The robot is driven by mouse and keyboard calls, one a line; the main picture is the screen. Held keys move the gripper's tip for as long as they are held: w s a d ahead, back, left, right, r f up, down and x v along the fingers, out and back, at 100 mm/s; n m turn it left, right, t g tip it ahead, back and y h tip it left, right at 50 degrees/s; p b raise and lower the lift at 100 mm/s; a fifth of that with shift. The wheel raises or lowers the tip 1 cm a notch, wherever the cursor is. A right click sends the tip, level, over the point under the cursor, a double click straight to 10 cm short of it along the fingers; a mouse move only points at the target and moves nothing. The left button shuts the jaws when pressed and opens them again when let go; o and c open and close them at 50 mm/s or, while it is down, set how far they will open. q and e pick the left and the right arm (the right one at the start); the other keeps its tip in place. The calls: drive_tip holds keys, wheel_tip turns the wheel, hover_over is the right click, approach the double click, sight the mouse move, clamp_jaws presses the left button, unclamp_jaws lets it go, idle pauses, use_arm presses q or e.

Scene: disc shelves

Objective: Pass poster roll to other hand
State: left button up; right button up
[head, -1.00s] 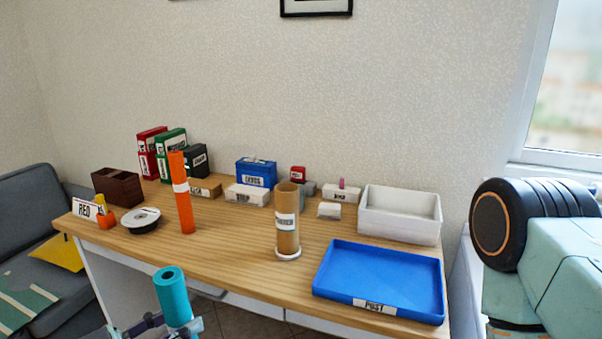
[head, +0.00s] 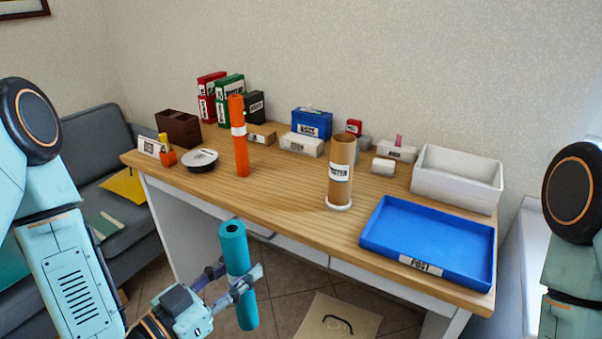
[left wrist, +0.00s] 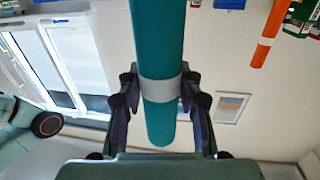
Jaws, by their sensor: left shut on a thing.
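A teal poster roll (head: 235,256) stands nearly upright in front of the desk. My left gripper (head: 240,282) is shut around its middle and holds it in the air, clear of the desk's front edge. In the left wrist view the teal roll (left wrist: 158,50) runs between the two fingers (left wrist: 160,92), which press on a pale band around it. My right gripper is not in view; only part of my right arm shows at the right edge. An orange roll (head: 239,140) stands upright on the desk.
The wooden desk (head: 290,200) bears a cardboard tube (head: 341,165), a blue tray (head: 430,235), a white bin (head: 455,190), a black-and-white disc (head: 200,160) and several binders and boxes. A sofa (head: 70,160) stands at the left.

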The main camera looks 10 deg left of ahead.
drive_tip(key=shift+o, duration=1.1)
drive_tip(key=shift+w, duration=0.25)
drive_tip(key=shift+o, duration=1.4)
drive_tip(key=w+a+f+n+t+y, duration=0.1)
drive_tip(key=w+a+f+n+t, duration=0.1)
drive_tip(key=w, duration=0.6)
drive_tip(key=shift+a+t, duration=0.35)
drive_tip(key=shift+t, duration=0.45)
use_arm(q)
drive_tip(key=w+d+f, duration=1)
drive_tip(key=d, duration=0.4)
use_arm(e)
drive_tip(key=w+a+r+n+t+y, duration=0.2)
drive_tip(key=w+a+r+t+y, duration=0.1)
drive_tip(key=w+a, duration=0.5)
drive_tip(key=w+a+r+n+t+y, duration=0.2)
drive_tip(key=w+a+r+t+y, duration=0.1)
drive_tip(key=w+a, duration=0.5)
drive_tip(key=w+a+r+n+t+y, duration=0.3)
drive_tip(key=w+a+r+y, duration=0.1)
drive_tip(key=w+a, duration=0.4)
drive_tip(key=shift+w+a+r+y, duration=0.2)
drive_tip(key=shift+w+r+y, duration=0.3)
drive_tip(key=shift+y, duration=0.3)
